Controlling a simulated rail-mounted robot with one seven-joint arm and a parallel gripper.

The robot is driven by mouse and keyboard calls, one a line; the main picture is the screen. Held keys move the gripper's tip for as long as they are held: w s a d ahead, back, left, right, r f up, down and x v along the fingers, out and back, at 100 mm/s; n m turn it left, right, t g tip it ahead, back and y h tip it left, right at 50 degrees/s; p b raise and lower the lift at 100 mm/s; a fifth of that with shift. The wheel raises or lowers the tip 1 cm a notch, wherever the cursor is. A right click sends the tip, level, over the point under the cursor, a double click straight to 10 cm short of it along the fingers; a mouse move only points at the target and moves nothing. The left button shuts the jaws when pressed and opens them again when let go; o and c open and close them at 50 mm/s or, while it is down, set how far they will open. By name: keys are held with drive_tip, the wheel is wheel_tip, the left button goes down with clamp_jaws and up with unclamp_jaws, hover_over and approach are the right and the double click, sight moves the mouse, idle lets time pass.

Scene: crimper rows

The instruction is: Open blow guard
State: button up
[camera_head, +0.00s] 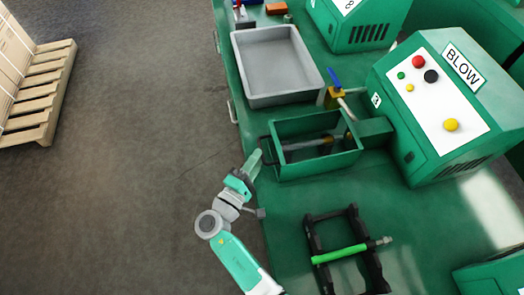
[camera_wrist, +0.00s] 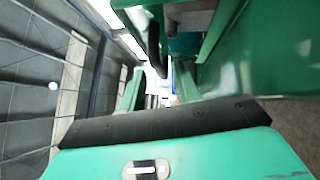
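The blow station is the green machine (camera_head: 440,100) with the BLOW label. In front of it is a green box-shaped guard (camera_head: 318,166). The top shows open and a rod is visible inside. A dark handle (camera_head: 266,151) stands out from its left end. My gripper (camera_head: 253,163) is just beside this handle. In the wrist view the dark curved handle (camera_wrist: 153,48) is ahead, near the gap between my fingers (camera_wrist: 158,90). The fingers look apart. I cannot tell whether they touch the handle.
A grey tray (camera_head: 240,66) lies on the green bench behind the guard. A blue-handled valve (camera_head: 334,78) stands at the guard's back right. A black rack with a green-handled tool (camera_head: 340,254) lies in front. The floor at left is clear up to a pallet (camera_head: 38,90).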

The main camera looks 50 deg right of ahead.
drive_tip(key=x, duration=0.3)
drive_tip(key=shift+d, duration=0.3)
drive_tip(key=shift+r, duration=0.1)
clamp_jaws()
